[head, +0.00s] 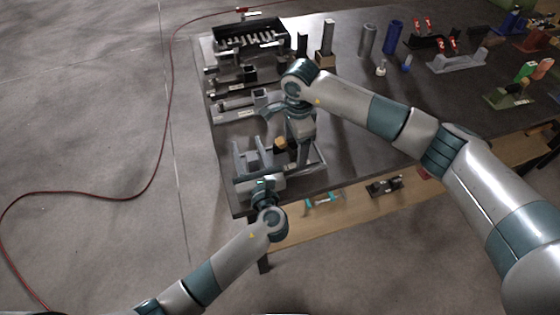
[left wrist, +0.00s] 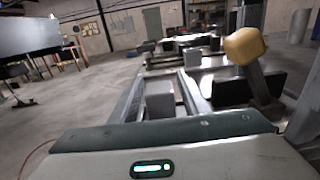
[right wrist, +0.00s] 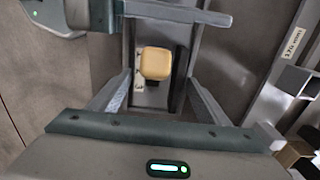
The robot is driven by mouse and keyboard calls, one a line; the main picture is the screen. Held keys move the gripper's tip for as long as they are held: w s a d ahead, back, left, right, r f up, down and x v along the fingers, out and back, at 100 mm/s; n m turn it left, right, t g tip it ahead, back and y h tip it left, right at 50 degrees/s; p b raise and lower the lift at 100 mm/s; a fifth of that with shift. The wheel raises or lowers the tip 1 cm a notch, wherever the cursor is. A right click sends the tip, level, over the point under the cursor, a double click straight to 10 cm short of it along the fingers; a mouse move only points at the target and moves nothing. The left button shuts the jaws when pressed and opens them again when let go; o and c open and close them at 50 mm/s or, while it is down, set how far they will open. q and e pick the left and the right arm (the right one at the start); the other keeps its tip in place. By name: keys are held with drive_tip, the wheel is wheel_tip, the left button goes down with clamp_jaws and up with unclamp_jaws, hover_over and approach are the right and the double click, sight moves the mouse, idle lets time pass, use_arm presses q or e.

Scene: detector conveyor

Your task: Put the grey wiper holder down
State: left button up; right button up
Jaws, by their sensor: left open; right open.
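My left gripper (head: 250,148) is open at the near left table corner. In the left wrist view a small grey block (left wrist: 160,98) shows between its spread fingers; I cannot tell whether it belongs to the grey wiper holder or touches a finger. My right gripper (head: 299,150) points down, open, just right of the left one. A tan block (head: 281,143) shows beside it. In the right wrist view the tan block (right wrist: 156,63) appears between the spread fingers, above a grey piece (right wrist: 140,98) with number marks. My arms hide part of this corner.
Grey holders (head: 236,106) line the table's left side, with a black rack (head: 250,34) of pale parts behind them. Grey (head: 368,40) and blue (head: 393,37) cylinders stand at the back. A lower wooden shelf (head: 350,200) runs under the front edge. Bare table (head: 440,100) lies right of centre.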

sight(253, 165)
drive_tip(key=shift+s+d+f, duration=0.15)
drive_tip(key=shift+s+f, duration=0.4)
drive_tip(key=shift+f, duration=0.35)
use_arm(q)
drive_tip(key=shift+v, duration=4.15)
use_arm(e)
drive_tip(key=shift+r, duration=0.1)
use_arm(q)
drive_tip(key=shift+w+f, duration=0.1)
drive_tip(key=shift+w, duration=0.05)
use_arm(e)
drive_tip(key=shift+w+r, duration=0.15)
drive_tip(key=shift+r, duration=0.25)
drive_tip(key=r, duration=0.8)
drive_tip(key=shift+w+r, duration=0.3)
drive_tip(key=shift+r, duration=0.1)
